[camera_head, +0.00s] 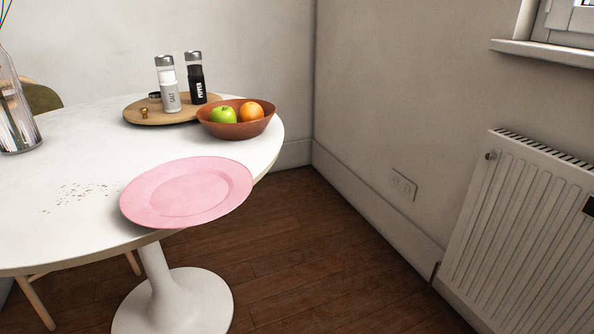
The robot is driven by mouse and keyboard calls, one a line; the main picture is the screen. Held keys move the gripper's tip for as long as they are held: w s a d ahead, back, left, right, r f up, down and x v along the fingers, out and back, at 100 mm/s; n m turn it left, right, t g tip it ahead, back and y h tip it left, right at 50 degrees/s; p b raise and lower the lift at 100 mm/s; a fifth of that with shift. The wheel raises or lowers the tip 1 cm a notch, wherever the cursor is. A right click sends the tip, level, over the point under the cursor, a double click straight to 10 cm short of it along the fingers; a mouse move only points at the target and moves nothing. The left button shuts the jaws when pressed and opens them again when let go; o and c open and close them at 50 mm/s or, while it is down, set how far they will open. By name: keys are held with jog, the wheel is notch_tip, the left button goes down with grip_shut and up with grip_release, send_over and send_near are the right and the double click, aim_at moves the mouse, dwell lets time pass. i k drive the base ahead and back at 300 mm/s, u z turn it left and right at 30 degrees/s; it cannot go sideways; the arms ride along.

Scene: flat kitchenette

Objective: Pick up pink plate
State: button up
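The pink plate (188,192) lies flat on the white round table (70,236), at the table's near right edge. Its right and front rim reach past the tabletop's edge, over the floor. The plate is empty and nothing covers it. My gripper is not in view.
A brown bowl (235,131) with a green apple and an orange stands behind the plate. A wooden board (140,113) holds salt and pepper shakers. Crumbs (75,192) lie left of the plate. A glass vase (15,110) stands far left. A radiator (520,235) is at right; the floor between is clear.

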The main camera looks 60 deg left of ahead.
aim_at(187, 192)
jog(key=z, duration=0.35)
jog(key=k, duration=1.05)
jog(key=u, duration=1.3)
jog(key=i, duration=0.5)
jog(key=u, duration=0.1)
